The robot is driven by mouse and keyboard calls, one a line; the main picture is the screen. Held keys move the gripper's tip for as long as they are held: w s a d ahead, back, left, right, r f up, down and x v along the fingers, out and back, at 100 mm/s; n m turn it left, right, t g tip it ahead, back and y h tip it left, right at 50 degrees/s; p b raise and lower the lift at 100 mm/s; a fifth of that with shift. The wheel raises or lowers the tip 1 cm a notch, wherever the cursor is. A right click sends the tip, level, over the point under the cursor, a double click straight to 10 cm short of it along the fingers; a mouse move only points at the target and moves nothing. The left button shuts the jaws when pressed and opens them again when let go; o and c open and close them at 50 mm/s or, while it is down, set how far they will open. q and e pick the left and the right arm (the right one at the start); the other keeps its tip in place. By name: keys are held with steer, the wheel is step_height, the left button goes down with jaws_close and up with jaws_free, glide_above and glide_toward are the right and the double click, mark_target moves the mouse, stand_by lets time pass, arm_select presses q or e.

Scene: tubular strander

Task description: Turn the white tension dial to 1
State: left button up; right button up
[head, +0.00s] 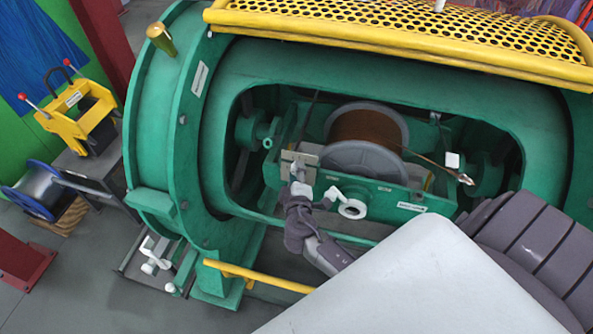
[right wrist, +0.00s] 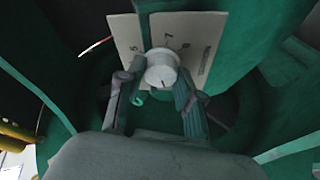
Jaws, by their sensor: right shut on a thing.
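The white tension dial (right wrist: 162,68) sits on a pale plate (right wrist: 203,42) with printed numbers, in the right wrist view. A small dark mark shows on the dial's lower side; some numbers are hidden or too small to read surely. My right gripper (right wrist: 158,86) is shut on the dial, one finger on each side. In the head view the plate (head: 309,158) is on the front of the green cradle, and my right gripper (head: 299,188) is against it, hiding most of the dial. My left gripper is not in view.
A copper wire spool (head: 362,160) sits in the cradle behind the plate. The green tube (head: 400,80) frames the opening, with a yellow perforated guard (head: 410,32) above and a yellow rail (head: 258,277) below.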

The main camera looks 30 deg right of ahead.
steer(key=o, duration=1.2)
steer(key=shift+c, duration=0.2)
steer(key=v, duration=1.2)
steer(key=shift+s+a+f, duration=0.1)
